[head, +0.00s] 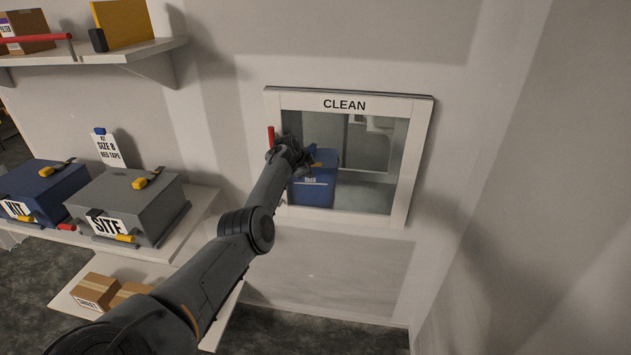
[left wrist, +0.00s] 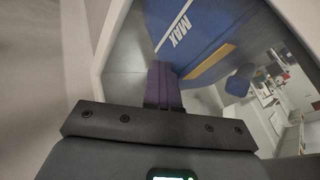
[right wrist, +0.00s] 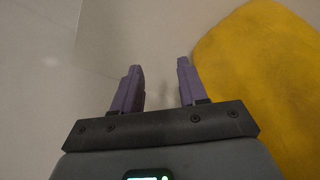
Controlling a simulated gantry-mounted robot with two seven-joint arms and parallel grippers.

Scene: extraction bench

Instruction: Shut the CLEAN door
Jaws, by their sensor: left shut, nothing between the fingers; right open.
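The CLEAN door (head: 345,104) is a white-framed glass panel on the wall, with a red upright handle (head: 271,137) at its left side. I cannot tell for sure how far it stands open. My left gripper (head: 306,157) is at the left part of the frame, just right of the handle, in front of a blue box (head: 313,190). In the left wrist view, its shut, empty fingers (left wrist: 165,85) point toward the opening and the blue box (left wrist: 190,30). Any contact with the door is hidden. My right gripper (right wrist: 160,80) is open and empty, seen only in the right wrist view.
A shelf at left holds a blue KIT case (head: 42,190) and a grey SITE case (head: 125,203). Cartons (head: 97,291) sit lower. An upper shelf (head: 150,50) is at top left. A yellow surface (right wrist: 260,80) lies right of my right gripper. Bare wall lies right of the door.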

